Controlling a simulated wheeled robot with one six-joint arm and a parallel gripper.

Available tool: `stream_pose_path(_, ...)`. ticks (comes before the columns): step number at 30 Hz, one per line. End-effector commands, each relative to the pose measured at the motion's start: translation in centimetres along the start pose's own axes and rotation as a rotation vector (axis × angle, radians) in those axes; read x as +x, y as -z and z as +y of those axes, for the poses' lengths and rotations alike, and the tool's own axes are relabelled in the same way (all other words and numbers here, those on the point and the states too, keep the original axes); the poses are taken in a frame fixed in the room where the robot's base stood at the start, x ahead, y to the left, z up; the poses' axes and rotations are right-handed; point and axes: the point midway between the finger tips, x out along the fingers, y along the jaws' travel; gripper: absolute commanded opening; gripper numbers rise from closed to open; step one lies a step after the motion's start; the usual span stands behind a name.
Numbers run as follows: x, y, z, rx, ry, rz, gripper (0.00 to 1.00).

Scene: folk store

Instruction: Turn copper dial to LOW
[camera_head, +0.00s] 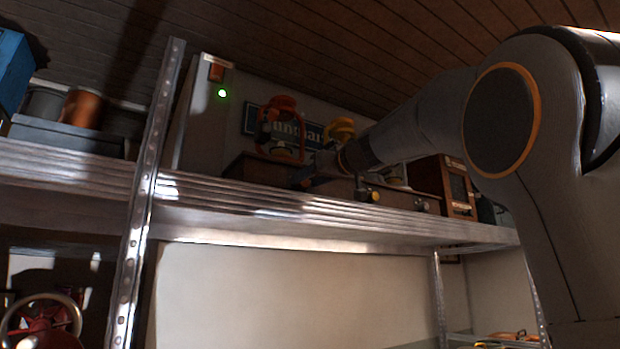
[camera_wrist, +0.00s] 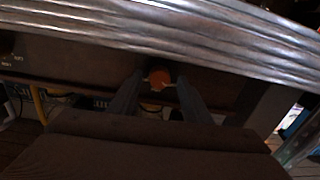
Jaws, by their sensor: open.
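The copper dial (camera_wrist: 158,78) is a round orange-brown knob on a dark front panel (camera_wrist: 70,58), seen near the middle of the wrist view. Short pale marks show at its left and right sides. My gripper (camera_wrist: 160,82) is open, with one finger on each side of the dial. I cannot tell whether the fingers touch it. The dial's pointer and the word LOW cannot be made out. In the head view my gripper (camera_head: 308,181) is at the shelf-top box (camera_head: 252,168), and the dial is not clearly visible there.
A metal shelf edge (camera_head: 300,215) runs just below the box, close to my gripper. An orange lantern (camera_head: 281,128) stands behind. A grey cabinet with a green light (camera_head: 222,93) is to the left. A brass knob (camera_head: 373,196) and a wooden radio (camera_head: 458,187) are to the right.

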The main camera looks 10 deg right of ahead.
Motion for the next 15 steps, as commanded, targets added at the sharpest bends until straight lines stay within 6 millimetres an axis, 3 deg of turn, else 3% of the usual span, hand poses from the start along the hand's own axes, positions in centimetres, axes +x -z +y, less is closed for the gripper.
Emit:
stream_pose_path(4, -0.02, -0.05, 0.09, 0.0, -0.001, 0.0, 0.45)
stream_pose_path(12, -0.03, -0.06, 0.09, 0.0, -0.001, -0.001, 0.03)
stream_pose_path(15, -0.03, -0.07, 0.09, 0.002, -0.001, -0.001, 0.03)
